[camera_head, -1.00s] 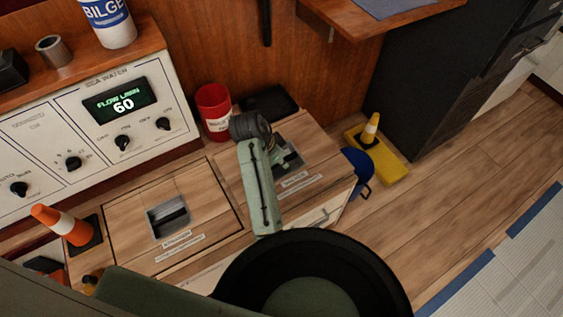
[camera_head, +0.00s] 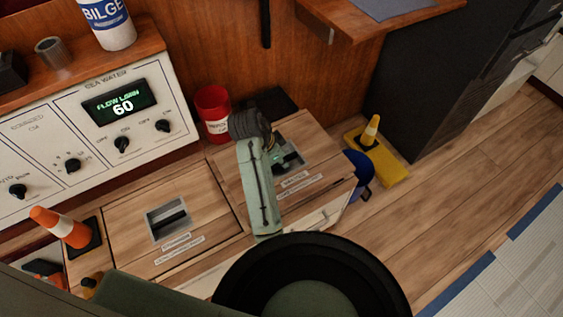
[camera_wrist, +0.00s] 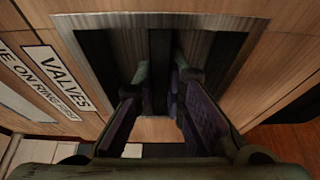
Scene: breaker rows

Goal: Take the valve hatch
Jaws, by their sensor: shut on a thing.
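The valve hatch (camera_head: 325,152) is a wood-grain panel in the right part of the low bench, with a recessed metal handle pocket and a white label. In the wrist view its label (camera_wrist: 48,77) reads "VALVES". A dark handle bar (camera_wrist: 160,50) crosses the pocket. My gripper (camera_wrist: 160,85) reaches into the pocket, with its fingers on both sides of the bar, shut on it. In the head view my arm covers part of the hatch and most of the gripper (camera_head: 286,158). I cannot tell whether the hatch is lifted from its seat.
A second hatch (camera_head: 112,215) with its own pocket lies to the left. A red can (camera_head: 213,112) and a black tray are behind. A blue item (camera_head: 358,172) and a yellow stand (camera_head: 390,165) are at the right; floor beyond is clear.

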